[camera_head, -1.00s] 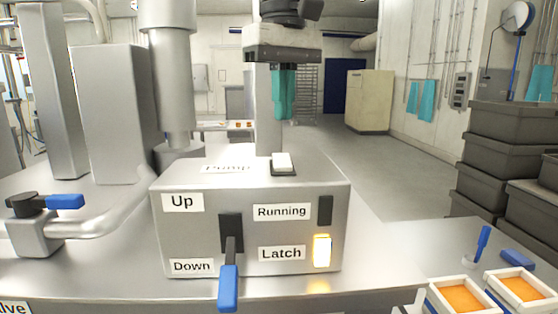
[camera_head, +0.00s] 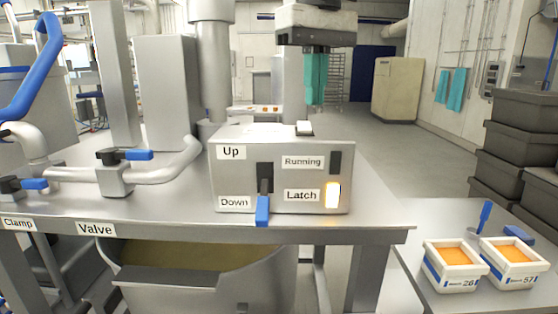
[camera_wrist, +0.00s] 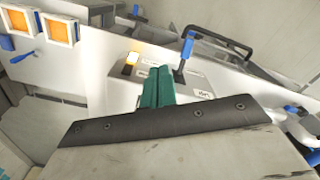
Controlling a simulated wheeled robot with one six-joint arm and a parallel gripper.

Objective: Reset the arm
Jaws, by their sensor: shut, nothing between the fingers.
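My gripper (camera_head: 316,78) hangs at the top of the head view, its teal fingers pointing down, above and behind the pump control box (camera_head: 230,180). Its fingers are shut and empty; they also show in the wrist view (camera_wrist: 157,88). The box has a lever (camera_head: 263,208) with a blue handle at the Down label. Its Latch light (camera_head: 333,195) glows orange and its Running light (camera_head: 335,162) is dark. A white button (camera_head: 304,128) sits on top of the box.
A blue-handled valve (camera_head: 115,175) and pipe stand left of the box. A vat (camera_head: 190,290) is under the steel table (camera_head: 380,215). Two tubs of orange filling (camera_head: 455,270) (camera_head: 512,268) sit on the right side table. Grey crates (camera_head: 520,150) are stacked at the right.

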